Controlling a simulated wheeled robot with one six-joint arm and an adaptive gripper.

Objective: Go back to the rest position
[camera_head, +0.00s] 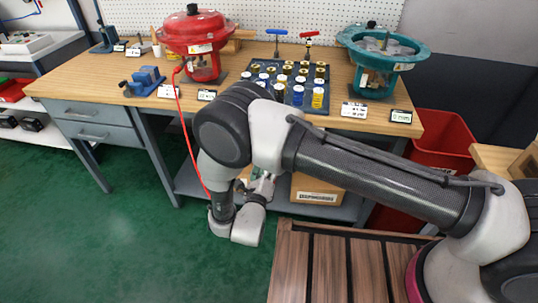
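My arm reaches in from the lower right, bends in front of the workbench, and its wrist hangs low before the bench's front. My gripper (263,186) seems to be the small metallic part just above the wrist, mostly hidden by my arm; I cannot tell its finger opening or whether it holds anything. A red valve actuator (195,35) stands on the wooden workbench (115,80) at left centre. A teal valve body (380,55) stands at the right end of the bench.
A dark tray (262,63) with several brass and coloured cylindrical parts lies mid-bench. A blue vise-like block (146,78) is at left. A red hose (184,125) hangs beside my arm. A cardboard box (316,190) is under the bench, a red bin (440,135) at right. Green floor at lower left is clear.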

